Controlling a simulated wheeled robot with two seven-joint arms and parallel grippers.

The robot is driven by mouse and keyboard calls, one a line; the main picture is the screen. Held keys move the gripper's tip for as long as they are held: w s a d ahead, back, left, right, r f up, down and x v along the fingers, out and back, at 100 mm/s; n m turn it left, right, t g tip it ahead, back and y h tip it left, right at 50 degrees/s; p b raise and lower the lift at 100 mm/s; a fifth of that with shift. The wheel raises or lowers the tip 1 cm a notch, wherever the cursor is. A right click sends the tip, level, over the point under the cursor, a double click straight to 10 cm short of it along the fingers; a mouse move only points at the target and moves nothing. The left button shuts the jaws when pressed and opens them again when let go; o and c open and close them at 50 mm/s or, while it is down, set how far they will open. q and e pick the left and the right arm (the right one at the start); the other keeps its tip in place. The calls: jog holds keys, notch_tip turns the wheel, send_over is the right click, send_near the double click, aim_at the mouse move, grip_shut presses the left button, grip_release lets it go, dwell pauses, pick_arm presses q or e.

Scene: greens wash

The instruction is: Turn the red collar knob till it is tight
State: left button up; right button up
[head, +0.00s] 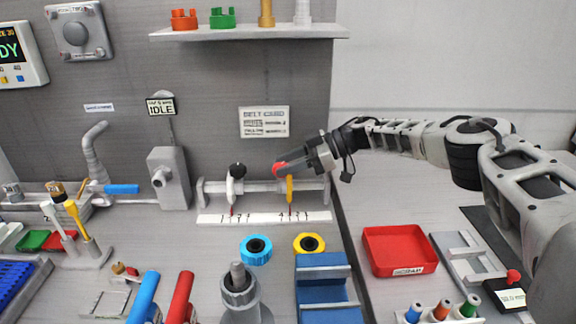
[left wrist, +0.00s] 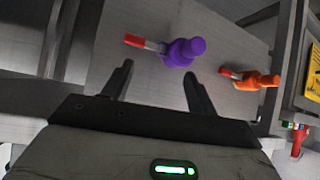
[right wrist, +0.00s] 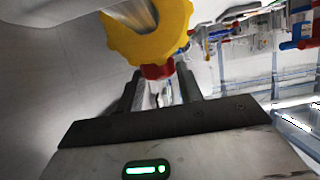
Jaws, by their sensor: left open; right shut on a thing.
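The red collar knob (head: 279,168) sits on the upper side of the yellow collar (head: 290,190), which is on a rail (head: 263,186) at the back of the bench. My right gripper (head: 284,168) reaches in from the right and is shut on the red knob. In the right wrist view the red knob (right wrist: 157,71) is between the fingertips (right wrist: 160,85), with the yellow collar (right wrist: 150,35) just beyond it. How tight the knob is cannot be seen. My left gripper (left wrist: 158,78) is open and empty, seen only in the left wrist view.
A white collar (head: 232,188) with a black knob (head: 237,170) is on the same rail, to the left. A numbered white strip (head: 264,217) lies below. Blue (head: 256,249) and yellow (head: 309,244) rings lie in front. Purple (left wrist: 185,51) and orange (left wrist: 262,81) pieces lie beyond my left fingers.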

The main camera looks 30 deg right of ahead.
jog(key=o, duration=1)
jog(key=b+v, duration=0.2)
jog(key=v, duration=1.4)
